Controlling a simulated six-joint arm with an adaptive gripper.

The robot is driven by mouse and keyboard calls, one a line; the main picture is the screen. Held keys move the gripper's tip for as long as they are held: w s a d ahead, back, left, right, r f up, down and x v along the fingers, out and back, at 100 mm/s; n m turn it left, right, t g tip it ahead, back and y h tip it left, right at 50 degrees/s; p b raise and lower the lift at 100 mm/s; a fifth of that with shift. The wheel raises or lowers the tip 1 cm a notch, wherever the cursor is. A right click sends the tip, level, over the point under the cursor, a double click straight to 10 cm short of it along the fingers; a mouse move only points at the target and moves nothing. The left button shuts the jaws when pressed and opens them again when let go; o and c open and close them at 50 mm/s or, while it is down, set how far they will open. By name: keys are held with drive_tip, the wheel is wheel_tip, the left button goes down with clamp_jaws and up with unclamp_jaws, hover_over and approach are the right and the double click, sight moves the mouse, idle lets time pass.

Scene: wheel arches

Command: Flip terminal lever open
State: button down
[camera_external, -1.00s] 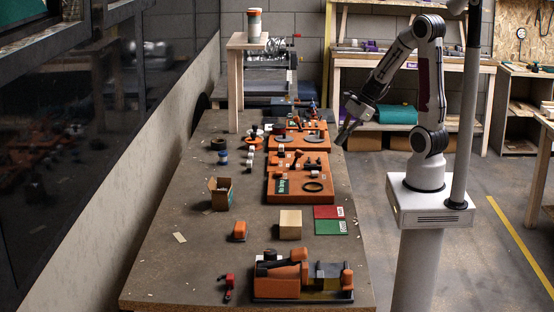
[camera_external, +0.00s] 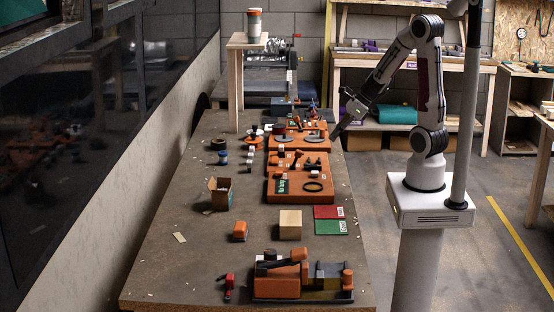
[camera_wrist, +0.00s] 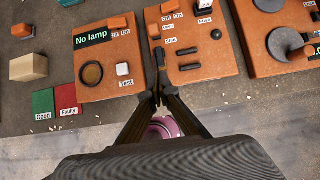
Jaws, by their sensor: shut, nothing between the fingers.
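In the wrist view, the middle orange board (camera_wrist: 205,50) carries small labels, an orange switch and black slots. A dark lever-like part (camera_wrist: 160,57) stands near its left edge, just beyond my fingertips; I take it for the terminal lever, but its lettering is too small to read. My gripper (camera_wrist: 156,98) is shut and empty, its tips at the board's near edge. I cannot tell whether they touch the lever. In the external view, my gripper (camera_external: 336,134) points down by the right edge of the table, beside the boards. The lever cannot be made out there.
The left board (camera_wrist: 110,62) has a "No lamp" display, a dark ring and a white "Test" button. A board with grey discs (camera_wrist: 283,40) is at right. Green (camera_wrist: 43,102) and red (camera_wrist: 66,97) mats and a wooden block (camera_wrist: 28,67) lie at left.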

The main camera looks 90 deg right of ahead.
sight(299, 150)
drive_tip(key=shift+w+f, duration=0.15)
drive_tip(key=shift+x, duration=4.8)
drive_tip(key=shift+w+r, duration=0.25)
drive_tip(key=shift+w, duration=0.4)
drive_tip(key=shift+w+r, duration=0.25)
drive_tip(key=shift+w, duration=0.35)
drive_tip(key=shift+w+r, duration=0.25)
drive_tip(key=shift+w, duration=0.4)
drive_tip(key=shift+w+r, duration=0.6)
drive_tip(key=shift+w, duration=0.2)
drive_tip(key=shift+w+r, duration=0.35)
drive_tip(key=shift+w, duration=0.2)
drive_tip(key=shift+w+r, duration=0.15)
drive_tip(key=shift+w, duration=0.45)
drive_tip(key=shift+w+r, duration=0.15)
drive_tip(key=shift+w, duration=0.5)
drive_tip(key=shift+r, duration=0.3)
drive_tip(key=shift+r, duration=0.45)
